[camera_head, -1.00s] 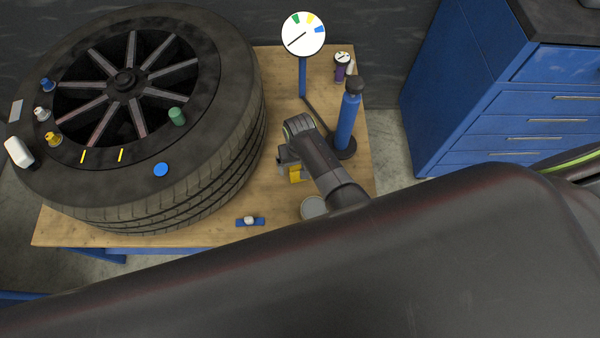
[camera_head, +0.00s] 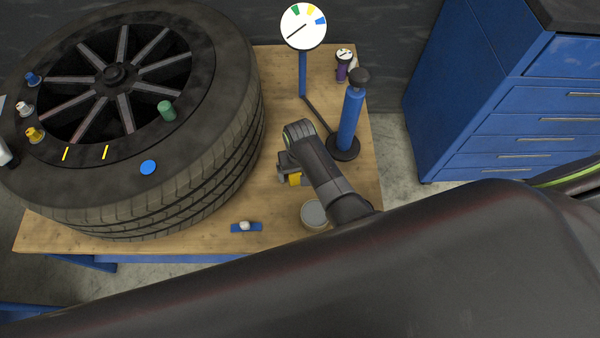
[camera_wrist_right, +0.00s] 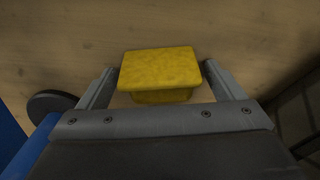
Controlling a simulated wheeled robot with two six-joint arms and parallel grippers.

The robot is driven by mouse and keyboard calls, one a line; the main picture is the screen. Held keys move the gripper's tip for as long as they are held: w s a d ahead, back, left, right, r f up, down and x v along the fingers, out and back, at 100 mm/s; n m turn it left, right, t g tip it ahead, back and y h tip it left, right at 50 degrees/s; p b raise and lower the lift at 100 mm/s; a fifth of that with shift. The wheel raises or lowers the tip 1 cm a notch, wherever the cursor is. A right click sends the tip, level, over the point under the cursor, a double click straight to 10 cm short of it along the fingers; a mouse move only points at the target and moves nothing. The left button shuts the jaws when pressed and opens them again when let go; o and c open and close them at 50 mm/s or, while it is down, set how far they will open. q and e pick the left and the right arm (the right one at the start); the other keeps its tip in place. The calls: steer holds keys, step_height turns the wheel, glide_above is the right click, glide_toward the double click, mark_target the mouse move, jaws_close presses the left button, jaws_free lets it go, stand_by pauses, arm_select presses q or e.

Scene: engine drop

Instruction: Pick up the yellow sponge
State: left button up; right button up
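The yellow sponge (camera_wrist_right: 160,72) is a block on the wooden table, seen from above in the right wrist view. My right gripper (camera_wrist_right: 160,82) has its two fingers apart, one on each side of the sponge, with narrow gaps visible. In the head view, the gripper (camera_head: 283,170) is low over the table right of the tire, and a bit of the sponge (camera_head: 295,179) shows beside it. My right arm partly hides this area. My left gripper is in neither current view.
A large tire (camera_head: 215,165) fills the table's left side. A blue pump (camera_head: 350,122) on a black round base and a gauge on a stand (camera_head: 303,27) are close behind the gripper. A round tin (camera_head: 314,213) sits in front. A small blue item (camera_head: 246,227) lies near the front edge.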

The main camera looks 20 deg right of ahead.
steer(key=c, duration=1)
steer(key=shift+o, duration=0.2)
steer(key=shift+r, duration=0.1)
steer(key=shift+r, duration=0.4)
step_height(320, 180, up, 8)
steer(key=shift+f+p, duration=0.15)
steer(key=shift+p, duration=1.05)
steer(key=shift+r, duration=0.6)
arm_select(q)
steer(key=shift+s+d+r, duration=0.15)
steer(key=shift+s+r, duration=0.35)
steer(key=shift+r, duration=0.3)
arm_select(e)
steer(key=o, duration=0.3)
arm_select(q)
steer(key=shift+s, duration=0.15)
arm_select(e)
steer(key=shift+c, duration=1)
